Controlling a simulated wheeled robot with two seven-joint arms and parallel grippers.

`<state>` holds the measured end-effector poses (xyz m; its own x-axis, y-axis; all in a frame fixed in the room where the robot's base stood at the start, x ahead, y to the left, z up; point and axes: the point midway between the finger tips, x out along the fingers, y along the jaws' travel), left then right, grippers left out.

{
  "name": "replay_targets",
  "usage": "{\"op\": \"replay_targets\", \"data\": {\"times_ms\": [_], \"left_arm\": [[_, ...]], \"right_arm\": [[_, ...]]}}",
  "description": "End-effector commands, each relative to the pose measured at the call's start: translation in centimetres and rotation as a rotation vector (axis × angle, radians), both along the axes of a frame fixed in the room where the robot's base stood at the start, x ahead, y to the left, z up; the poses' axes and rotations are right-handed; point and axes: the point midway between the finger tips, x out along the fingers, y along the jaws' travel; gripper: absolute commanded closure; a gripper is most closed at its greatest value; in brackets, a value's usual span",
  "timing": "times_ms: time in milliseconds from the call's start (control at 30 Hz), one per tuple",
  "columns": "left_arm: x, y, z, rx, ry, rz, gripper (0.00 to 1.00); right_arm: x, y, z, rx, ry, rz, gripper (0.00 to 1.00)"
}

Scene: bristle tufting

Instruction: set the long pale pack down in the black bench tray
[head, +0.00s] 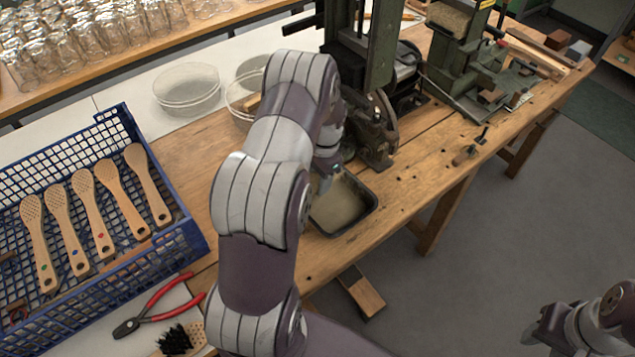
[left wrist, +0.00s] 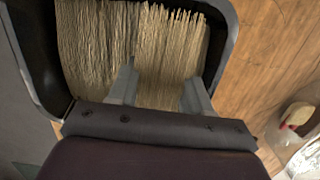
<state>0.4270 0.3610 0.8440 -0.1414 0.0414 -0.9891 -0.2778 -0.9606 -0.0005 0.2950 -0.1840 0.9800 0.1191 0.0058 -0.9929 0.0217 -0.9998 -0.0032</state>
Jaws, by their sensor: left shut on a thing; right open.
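The black bench tray (head: 360,218) sits on the wooden bench beside the green machine; its wall also shows in the left wrist view (left wrist: 227,35). My left gripper (left wrist: 160,88) is shut on the long pale pack (left wrist: 172,45), a bundle of straw-coloured bristles, inside the tray's outline. Another pale bristle mass (left wrist: 95,40) lies in the tray to its left. I cannot tell whether the held pack touches the tray floor. In the head view my left arm hides most of the left gripper and the held pack. My right gripper (head: 545,330) is open at lower right, away from the bench.
A blue crate (head: 190,232) with several wooden brush bodies (head: 90,210) stands at left. Red-handled pliers (head: 150,308) and a black-bristled brush (head: 175,340) lie near it. Glass dishes (head: 187,88) stand behind my left arm. The green machine (head: 375,60) rises close behind the tray.

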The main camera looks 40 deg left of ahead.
Motion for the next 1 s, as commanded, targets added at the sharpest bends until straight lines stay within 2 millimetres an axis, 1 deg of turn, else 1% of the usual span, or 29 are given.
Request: {"op": "replay_targets", "data": {"times_ms": [33, 100, 300, 433, 467, 500, 733, 833, 867, 933, 967, 1000], "left_arm": [[-0.1, 0.0, -0.9, -0.001, 0.003, 0.0, 0.83], [0.0, 0.0, -1.7, 0.0, 0.001, 0.0, 0.83], [0.0, 0.0, -1.8, 0.001, 0.0, 0.0, 0.83], [0.0, 0.0, -2.2, 0.0, 0.0, 0.0, 0.83], [0.0, 0.0, -2.1, 0.001, 0.0, 0.0, 0.45], [0.0, 0.0, -2.1, 0.001, 0.0, 0.0, 0.41], [0.0, 0.0, -2.1, 0.0, 0.0, 0.0, 0.41], [0.1, 0.0, -1.4, 0.001, -0.001, 0.0, 0.41], [0.2, 0.0, -1.1, 0.001, -0.002, 0.0, 0.41], [0.4, -0.1, 0.3, 0.002, -0.004, 0.0, 0.41], [0.5, -0.1, 1.1, 0.002, -0.005, 0.0, 0.41], [0.7, -0.1, 2.2, 0.003, -0.006, -0.001, 0.41]], "right_arm": [[0.0, 0.0, 0.2, 0.0, 0.0, 0.0, 0.57], [0.0, 0.0, 0.3, 0.0, 0.0, 0.0, 0.57], [0.0, 0.0, 0.2, 0.0, 0.0, 0.0, 0.57], [0.0, 0.0, -0.1, 0.0, 0.0, 0.0, 0.57], [0.0, 0.0, 0.0, 0.0, 0.0, 0.0, 0.57], [0.0, 0.0, 0.0, 0.0, 0.0, 0.0, 0.57], [0.0, 0.0, 0.0, 0.0, 0.0, 0.0, 0.57], [0.0, 0.0, 0.3, 0.0, 0.0, 0.0, 0.57], [0.0, 0.0, 0.1, 0.0, 0.0, 0.0, 0.57], [0.0, 0.0, 0.0, 0.0, 0.0, 0.0, 0.57], [0.0, 0.0, -0.1, 0.0, 0.0, 0.0, 0.57], [0.0, 0.0, -0.2, 0.0, 0.0, 0.0, 0.57]]}}
